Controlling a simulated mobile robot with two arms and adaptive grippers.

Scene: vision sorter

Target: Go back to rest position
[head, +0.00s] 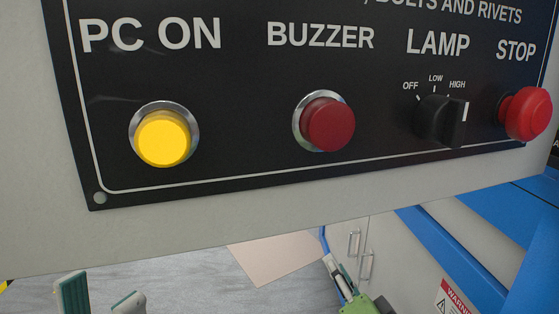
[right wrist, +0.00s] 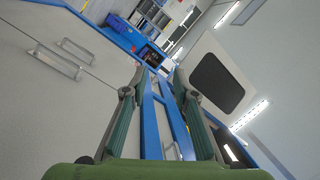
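My left gripper (head: 101,297) shows at the bottom left of the head view, only its two fingertips in the picture. The tips stand apart with nothing seen between them. My right gripper (head: 338,272) is low in the head view, below the panel, right of centre. In the right wrist view its two fingers (right wrist: 158,74) are spread, with no object held between them. Both grippers are apart from the control panel (head: 240,90).
The panel carries a bright yellow PC ON button (head: 163,138), a red BUZZER button (head: 327,124), a black LAMP knob (head: 440,120) and a red STOP button (head: 527,114). Blue beams (head: 450,255) and a grey cabinet (head: 385,245) with handles are near my right gripper.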

